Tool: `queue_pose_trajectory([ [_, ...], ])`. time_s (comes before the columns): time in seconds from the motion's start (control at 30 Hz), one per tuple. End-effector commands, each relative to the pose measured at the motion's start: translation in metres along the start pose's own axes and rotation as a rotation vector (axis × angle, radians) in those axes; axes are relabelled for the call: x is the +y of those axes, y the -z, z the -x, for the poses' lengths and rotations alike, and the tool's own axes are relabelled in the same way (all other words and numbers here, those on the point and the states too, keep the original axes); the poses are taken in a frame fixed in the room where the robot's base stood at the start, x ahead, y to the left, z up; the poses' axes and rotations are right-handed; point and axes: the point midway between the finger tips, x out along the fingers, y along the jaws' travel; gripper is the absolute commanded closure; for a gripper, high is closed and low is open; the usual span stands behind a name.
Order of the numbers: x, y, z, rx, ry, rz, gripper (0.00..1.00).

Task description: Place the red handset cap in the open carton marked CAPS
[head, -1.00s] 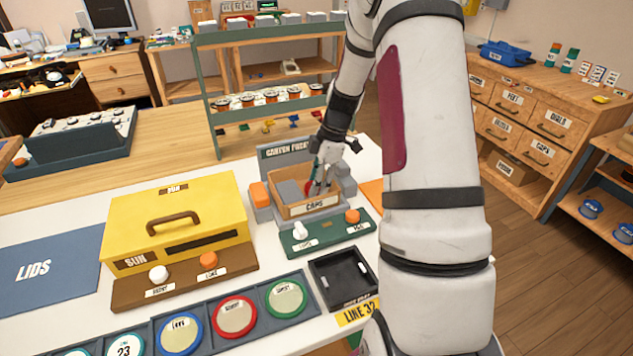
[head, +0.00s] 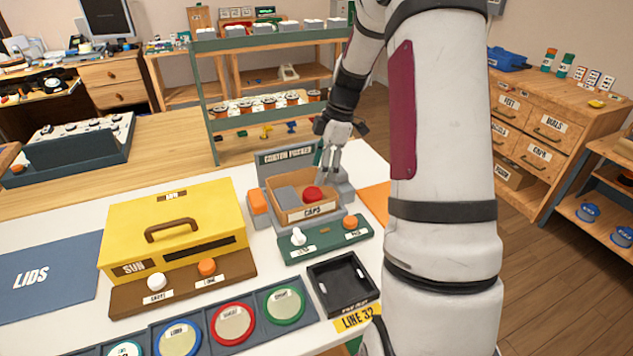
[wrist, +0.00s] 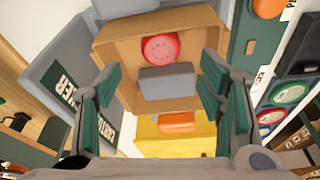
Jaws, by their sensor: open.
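The red handset cap (head: 313,194) lies inside the open carton marked CAPS (head: 308,212), at its right side in the head view. In the wrist view the red cap (wrist: 161,49) shows its round holed face, beside a grey block (wrist: 166,83) in the same carton (wrist: 120,55). My gripper (head: 328,175) is above and behind the carton in the head view. In the wrist view its green-padded fingers (wrist: 160,105) are spread wide with nothing between them, apart from the cap.
The carton stands in a grey carton-packer fixture (head: 285,155) with a green button panel (head: 327,240) in front. A yellow SUN box (head: 180,215) stands to the left. A black tray (head: 343,285) and coloured discs (head: 233,323) lie nearer. The blue LIDS mat (head: 45,275) is bare.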

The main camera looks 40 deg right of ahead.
Motion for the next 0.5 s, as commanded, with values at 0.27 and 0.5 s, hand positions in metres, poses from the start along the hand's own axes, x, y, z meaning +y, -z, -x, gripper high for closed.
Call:
queue_pose_trajectory([
  [0.27, 0.0, 0.0, 0.044, 0.0, -0.001, -0.001, 0.38],
  [0.5, -0.01, 0.015, 0.064, -0.012, -0.003, -0.029, 0.38],
])
